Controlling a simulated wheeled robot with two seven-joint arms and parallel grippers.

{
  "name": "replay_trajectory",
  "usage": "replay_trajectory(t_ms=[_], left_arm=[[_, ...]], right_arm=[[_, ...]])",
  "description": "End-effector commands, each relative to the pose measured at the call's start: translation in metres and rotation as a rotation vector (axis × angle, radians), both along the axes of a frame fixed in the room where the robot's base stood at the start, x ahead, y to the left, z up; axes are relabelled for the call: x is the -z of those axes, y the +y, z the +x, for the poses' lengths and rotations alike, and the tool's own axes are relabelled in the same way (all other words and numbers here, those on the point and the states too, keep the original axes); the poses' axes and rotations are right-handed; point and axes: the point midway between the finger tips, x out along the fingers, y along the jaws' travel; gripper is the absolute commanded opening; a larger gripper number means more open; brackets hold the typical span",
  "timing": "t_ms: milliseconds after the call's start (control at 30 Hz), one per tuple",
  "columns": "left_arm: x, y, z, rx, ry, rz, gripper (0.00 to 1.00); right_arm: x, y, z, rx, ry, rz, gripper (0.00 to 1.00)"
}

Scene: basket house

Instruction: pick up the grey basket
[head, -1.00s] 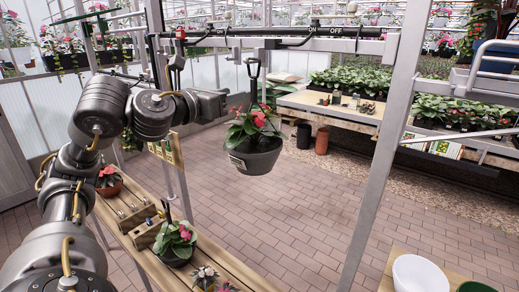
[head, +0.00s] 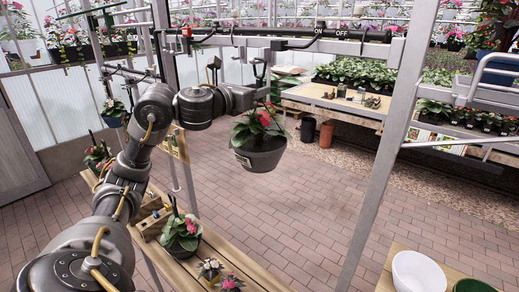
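The grey basket (head: 258,160) hangs from the overhead metal rail by a dark hanger, with a red-flowered leafy plant (head: 255,127) in it. It is in the middle of the head view, above the brick floor. My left arm reaches in from the left, and its gripper (head: 262,97) is at the basket's hanger, just above the plant. The fingers are dark and small against the hanger, so I cannot tell whether they touch it or are closed around it. My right gripper is not in view.
A wooden slatted bench (head: 215,250) with potted plants and a wooden box stands below left. A metal post (head: 375,170) rises right of the basket. A white bowl (head: 418,272) sits on a table at lower right.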

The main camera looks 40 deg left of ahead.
Motion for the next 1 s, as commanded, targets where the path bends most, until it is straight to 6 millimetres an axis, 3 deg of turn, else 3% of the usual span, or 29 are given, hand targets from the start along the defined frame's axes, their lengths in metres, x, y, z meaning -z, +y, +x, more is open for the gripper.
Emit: replay_trajectory(t_ms=[167, 433, 733, 1000], left_arm=[[-0.002, 0.0, 0.018, 0.001, -0.001, -0.004, 0.4], [-0.001, 0.0, 0.02, 0.0, -0.001, 0.001, 0.39], [-0.001, 0.0, 0.02, 0.001, -0.001, 0.0, 0.0], [-0.001, 0.0, 0.02, 0.001, -0.001, 0.0, 0.0]], right_arm=[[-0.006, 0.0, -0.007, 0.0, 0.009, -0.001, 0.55], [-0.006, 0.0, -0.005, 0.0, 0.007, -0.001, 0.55], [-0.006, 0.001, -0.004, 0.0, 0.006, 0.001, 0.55], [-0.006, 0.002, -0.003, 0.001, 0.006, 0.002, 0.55]])
